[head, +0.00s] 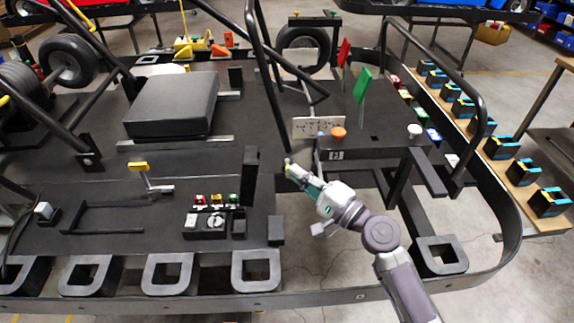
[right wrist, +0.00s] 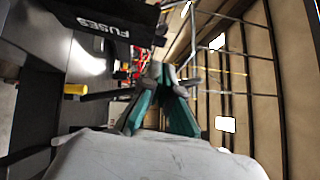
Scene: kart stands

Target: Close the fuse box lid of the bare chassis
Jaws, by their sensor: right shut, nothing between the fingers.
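The fuse box (head: 205,232) sits on the front of the black chassis deck (head: 110,225), with small red, yellow and green fuses showing at its back edge. A black panel, which looks like its lid (head: 249,178), stands upright at its right side, so the box is open. In the right wrist view the lid (right wrist: 112,22) shows the white word FUSES at upper left. My right gripper (head: 290,168) is shut and empty, to the right of the lid and apart from it in the picture. Its fingertips (right wrist: 160,76) also show in the wrist view. My left gripper is not in view.
A black seat block (head: 172,105) lies on the deck. A yellow-topped lever (head: 140,168) stands left of the fuse box. Black frame tubes rise behind my gripper. A raised panel with an orange knob (head: 338,132) and green and red flags is to the right.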

